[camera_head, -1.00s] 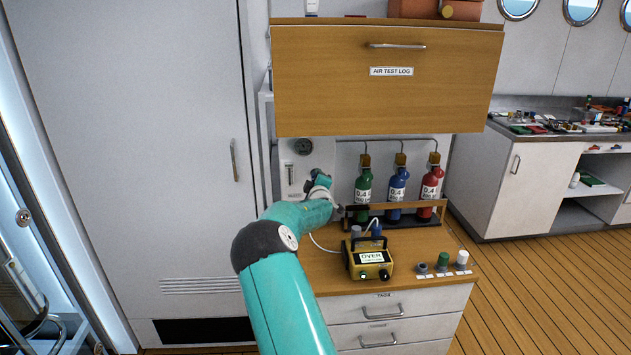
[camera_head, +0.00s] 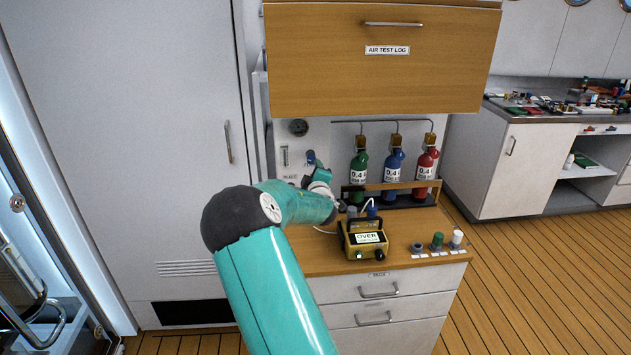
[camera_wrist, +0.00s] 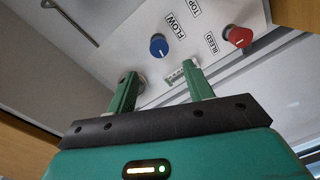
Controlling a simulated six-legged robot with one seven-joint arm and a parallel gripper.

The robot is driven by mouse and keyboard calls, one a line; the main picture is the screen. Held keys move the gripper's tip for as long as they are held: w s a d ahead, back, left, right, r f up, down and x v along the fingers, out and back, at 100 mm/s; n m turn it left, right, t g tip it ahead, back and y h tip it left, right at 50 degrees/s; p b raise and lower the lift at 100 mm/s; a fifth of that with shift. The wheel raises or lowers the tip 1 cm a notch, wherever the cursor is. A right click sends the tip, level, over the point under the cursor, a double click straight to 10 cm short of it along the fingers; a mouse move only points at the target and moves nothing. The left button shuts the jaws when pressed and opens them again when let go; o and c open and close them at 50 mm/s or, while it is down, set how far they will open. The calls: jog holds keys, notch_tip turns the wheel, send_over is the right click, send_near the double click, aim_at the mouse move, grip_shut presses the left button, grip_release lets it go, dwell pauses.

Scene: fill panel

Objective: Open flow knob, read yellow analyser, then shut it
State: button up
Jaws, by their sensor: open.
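The blue FLOW knob (camera_wrist: 158,46) is on the white panel in the wrist view, with a small pale mark on its face. It also shows in the head view (camera_head: 310,157), just above my gripper (camera_head: 308,181). In the wrist view my gripper (camera_wrist: 159,70) is open and empty. Its two green fingers point towards the panel, and the knob appears beyond and between the tips, apart from them. The yellow analyser (camera_head: 352,249) stands on the wooden bench top right of my arm, and its display reads OVER.
A red BLEED knob (camera_wrist: 238,37) sits beside the FLOW knob. A round gauge (camera_head: 299,127) is on the panel. Green (camera_head: 359,167), blue (camera_head: 393,166) and red (camera_head: 426,163) bottles stand in a rack. The wooden cabinet (camera_head: 385,75) overhangs the bench. Small knob-like pieces (camera_head: 437,241) stand front right.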

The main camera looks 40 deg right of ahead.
jog(key=v, duration=0.4)
jog(key=shift+s+a, duration=0.1)
jog(key=shift+s, duration=0.05)
dwell(1.0)
